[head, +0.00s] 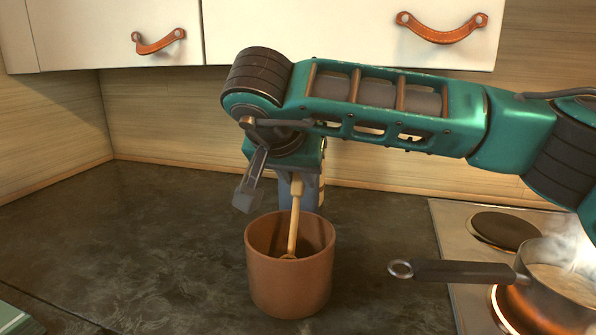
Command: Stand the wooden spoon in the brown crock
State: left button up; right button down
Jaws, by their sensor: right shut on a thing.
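The brown crock (290,285) stands upright on the dark counter, its open mouth facing up. My right gripper (298,188) is above the crock's back rim, pointing down. It is shut on the upper handle of the wooden spoon (293,228). The spoon hangs nearly upright, leaning slightly. Its lower end shows inside the crock's mouth. I cannot tell whether it touches the crock's wall or floor. The gripper partly hides the top of the handle. My left gripper is not in view.
A steaming saucepan (545,300) sits on a glowing burner at the right, its dark handle (462,271) reaching left towards the crock. An empty hotplate (505,230) is behind it. White cupboards (100,35) with leather pulls hang above. The counter (130,240) left of the crock is clear.

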jog(key=c, duration=1)
grip_release()
jog(key=shift+o, duration=0.8)
jog(key=p+v, duration=0.1)
jog(key=v, duration=1.2)
